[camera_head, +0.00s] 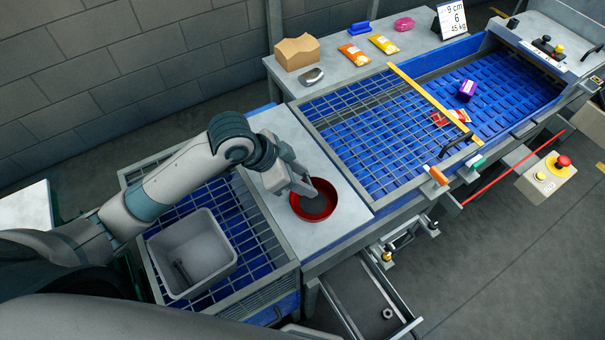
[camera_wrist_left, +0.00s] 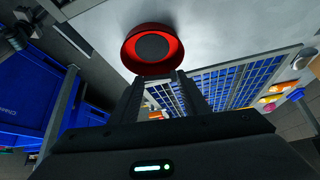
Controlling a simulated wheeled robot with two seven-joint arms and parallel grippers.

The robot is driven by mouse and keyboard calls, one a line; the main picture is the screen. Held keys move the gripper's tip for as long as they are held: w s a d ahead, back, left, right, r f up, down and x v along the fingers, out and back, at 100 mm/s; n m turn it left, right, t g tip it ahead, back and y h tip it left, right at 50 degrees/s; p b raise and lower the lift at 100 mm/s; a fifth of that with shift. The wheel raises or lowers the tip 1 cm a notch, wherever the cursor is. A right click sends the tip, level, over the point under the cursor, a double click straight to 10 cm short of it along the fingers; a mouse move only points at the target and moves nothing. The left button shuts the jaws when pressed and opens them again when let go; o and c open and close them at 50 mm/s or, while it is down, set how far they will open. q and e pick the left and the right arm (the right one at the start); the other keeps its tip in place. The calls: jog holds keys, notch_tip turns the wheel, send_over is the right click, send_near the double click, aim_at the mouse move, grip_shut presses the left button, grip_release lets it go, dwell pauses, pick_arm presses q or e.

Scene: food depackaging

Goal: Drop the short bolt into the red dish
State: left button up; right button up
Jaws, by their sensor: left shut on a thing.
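The red dish (camera_head: 333,205) stands on the grey worktop beside the blue grid table. It shows in the left wrist view (camera_wrist_left: 136,62) just past the fingers, round with a dark middle. My left gripper (camera_head: 307,190) is over the dish's left rim, pointing down into it. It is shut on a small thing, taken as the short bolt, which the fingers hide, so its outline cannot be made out. The fingers also show in the left wrist view (camera_wrist_left: 162,92). My right gripper is not in view.
A grey bin (camera_head: 212,222) with a dark bar-like item inside stands left on a blue grid. An open drawer (camera_head: 345,290) with a nut-like part juts out below. Packets, a cardboard box (camera_head: 297,52) and a sign (camera_head: 451,18) stand on the back table.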

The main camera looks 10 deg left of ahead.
pick_arm(q)
jog(key=shift+f, duration=2.25)
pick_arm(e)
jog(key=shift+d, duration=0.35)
pick_arm(q)
jog(key=o, duration=1.1)
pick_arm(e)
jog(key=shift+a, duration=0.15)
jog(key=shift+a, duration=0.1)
